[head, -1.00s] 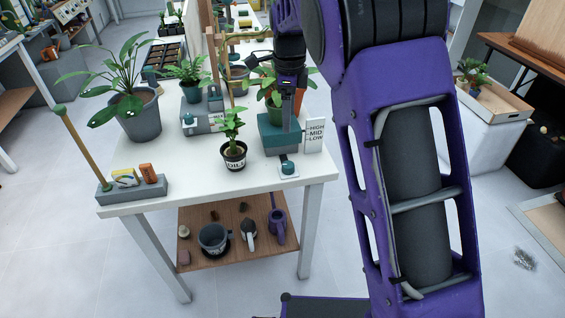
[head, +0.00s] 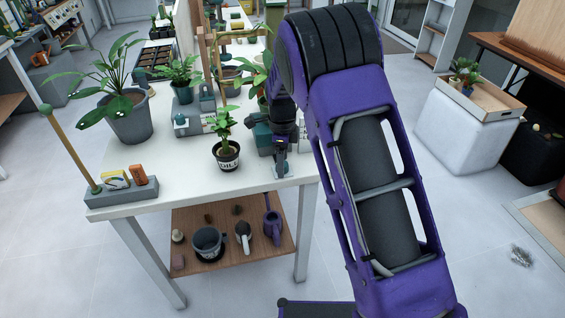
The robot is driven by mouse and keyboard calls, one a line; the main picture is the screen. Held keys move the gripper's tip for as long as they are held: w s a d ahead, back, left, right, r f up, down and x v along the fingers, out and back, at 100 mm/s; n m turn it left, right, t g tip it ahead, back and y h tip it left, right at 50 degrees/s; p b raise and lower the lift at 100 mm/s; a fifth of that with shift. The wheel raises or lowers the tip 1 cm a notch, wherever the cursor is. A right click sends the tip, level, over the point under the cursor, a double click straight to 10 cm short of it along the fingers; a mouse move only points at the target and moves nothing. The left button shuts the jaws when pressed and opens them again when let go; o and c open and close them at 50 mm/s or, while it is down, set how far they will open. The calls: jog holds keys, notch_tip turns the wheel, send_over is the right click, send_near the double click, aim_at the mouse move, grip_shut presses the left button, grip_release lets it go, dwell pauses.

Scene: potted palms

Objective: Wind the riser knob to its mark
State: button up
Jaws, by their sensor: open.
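The teal riser (head: 263,136) stands at the right end of the white table, largely covered by my arm. Its knob (head: 281,172) is at the front, near the table edge, and only a small part shows below my gripper. My gripper (head: 281,163) points down right over or at the knob. It is open, and I cannot tell whether its fingers are around the knob or above it. The label card (head: 304,141) beside the riser is mostly hidden now, so its words and the mark cannot be read.
A small potted plant (head: 227,154) stands just left of my gripper. A second riser (head: 188,124) and a large potted plant (head: 130,121) are farther left. A grey block (head: 120,195) with a stick sits at the front left corner. The table front between is clear.

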jog(key=shift+f, duration=0.2)
grip_shut()
dwell(0.3)
jog(key=shift+n, duration=0.4)
